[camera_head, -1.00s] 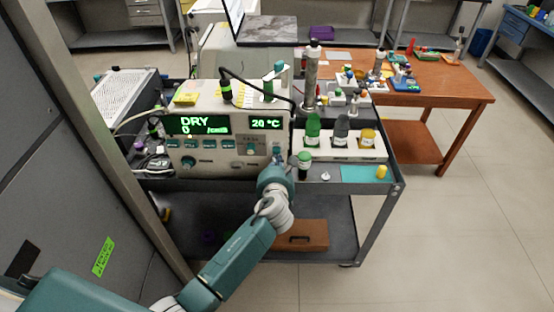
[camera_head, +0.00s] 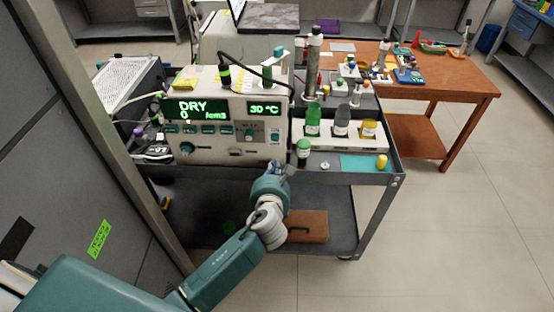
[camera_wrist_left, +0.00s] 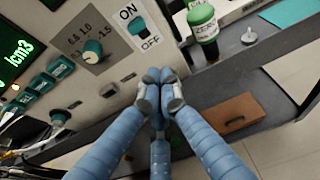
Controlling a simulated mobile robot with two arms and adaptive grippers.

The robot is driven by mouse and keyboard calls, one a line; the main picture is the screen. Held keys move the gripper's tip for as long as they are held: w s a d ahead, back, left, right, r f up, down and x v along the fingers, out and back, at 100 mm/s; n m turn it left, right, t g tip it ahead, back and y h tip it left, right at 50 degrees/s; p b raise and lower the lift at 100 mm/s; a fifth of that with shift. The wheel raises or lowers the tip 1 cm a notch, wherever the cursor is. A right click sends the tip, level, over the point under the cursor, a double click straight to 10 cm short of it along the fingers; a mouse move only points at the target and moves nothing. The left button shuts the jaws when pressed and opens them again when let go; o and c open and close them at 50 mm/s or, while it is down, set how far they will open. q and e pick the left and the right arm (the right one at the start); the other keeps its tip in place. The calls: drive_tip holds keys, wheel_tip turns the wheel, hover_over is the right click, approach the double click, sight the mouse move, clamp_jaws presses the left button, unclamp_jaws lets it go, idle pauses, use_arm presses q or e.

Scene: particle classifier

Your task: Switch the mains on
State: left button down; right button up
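The particle classifier (camera_head: 215,149) is a beige instrument on the cart, its green display (camera_head: 197,110) lit with "DRY" and the small display (camera_head: 264,108) reading 30 °C. The mains switch (camera_wrist_left: 138,27) sits between the ON and OFF labels in the left wrist view. It is small in the head view (camera_head: 275,135), and its tilt is hard to tell. My left gripper (camera_head: 286,170) is in front of and below the panel's right side. In the wrist view its blue fingers meet at the tips (camera_wrist_left: 160,76), shut and empty, just below the switch and apparently apart from it.
A green-capped bottle (camera_head: 303,152) stands right of my gripper, near the bottle rack (camera_head: 325,142). A turquoise mat (camera_head: 355,163) and a yellow cap (camera_head: 381,161) lie at the cart's right. A dial (camera_wrist_left: 93,48) is left of the switch. Floor is clear in front.

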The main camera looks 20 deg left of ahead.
use_arm(q)
drive_tip(key=shift+v, duration=1.55)
use_arm(e)
drive_tip(key=shift+w+a+f, duration=0.1)
drive_tip(key=shift+a+f, duration=0.05)
drive_tip(key=shift+a, duration=0.75)
